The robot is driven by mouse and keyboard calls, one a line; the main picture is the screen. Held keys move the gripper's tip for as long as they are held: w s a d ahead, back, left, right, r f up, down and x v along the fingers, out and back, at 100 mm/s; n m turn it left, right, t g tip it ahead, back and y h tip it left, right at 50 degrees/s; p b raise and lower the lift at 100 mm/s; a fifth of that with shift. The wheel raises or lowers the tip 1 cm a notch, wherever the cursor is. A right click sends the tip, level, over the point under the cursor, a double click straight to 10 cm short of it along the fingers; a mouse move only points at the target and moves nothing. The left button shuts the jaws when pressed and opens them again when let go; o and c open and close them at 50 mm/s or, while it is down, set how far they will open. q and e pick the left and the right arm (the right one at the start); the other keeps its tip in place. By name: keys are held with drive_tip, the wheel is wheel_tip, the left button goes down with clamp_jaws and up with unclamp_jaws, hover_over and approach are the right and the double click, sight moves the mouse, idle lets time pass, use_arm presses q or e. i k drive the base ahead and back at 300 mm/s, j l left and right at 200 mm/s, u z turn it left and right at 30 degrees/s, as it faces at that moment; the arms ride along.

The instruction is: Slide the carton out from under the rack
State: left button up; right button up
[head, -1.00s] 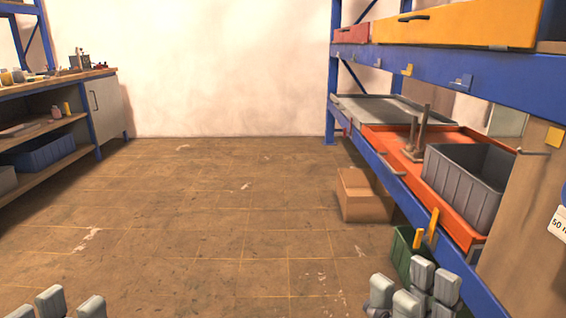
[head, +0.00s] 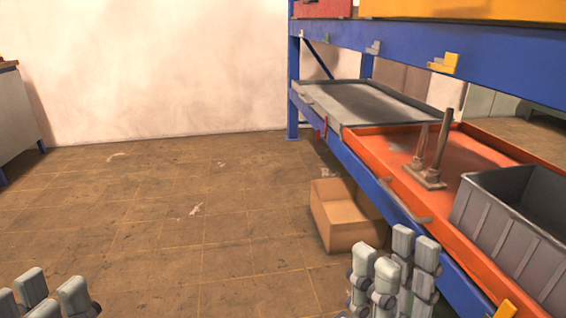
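The carton (head: 345,228) is an open-topped brown cardboard box on the floor. It stands partly under the lowest visible beam of the blue rack (head: 392,208), with its left part out on the open floor. My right gripper (head: 392,268) is at the bottom right of the head view, nearer to me than the carton and just to its right in the picture. Its fingers point up with nothing seen between them. My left gripper (head: 55,292) is at the bottom left corner, its fingers apart and empty, far from the carton.
The rack's lower shelf holds a grey tray (head: 365,105), an orange tray (head: 470,160) and a grey bin (head: 520,215). A red bin (head: 325,8) and a yellow bin (head: 460,9) sit above. The tiled floor (head: 150,225) left of the carton is clear.

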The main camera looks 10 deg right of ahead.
sight(344, 217)
drive_tip(key=i+z, duration=0.15)
drive_tip(key=i, duration=0.7)
drive_tip(key=i+j+z, duration=0.1)
drive_tip(key=i, duration=0.7)
drive_tip(key=i+z, duration=0.4)
drive_tip(key=i+j+z, duration=0.1)
drive_tip(key=i+z, duration=0.3)
drive_tip(key=i+j+z, duration=0.15)
drive_tip(key=z, duration=0.2)
drive_tip(key=i+j+z, duration=0.4)
drive_tip(key=k+l, duration=0.05)
drive_tip(key=l, duration=0.05)
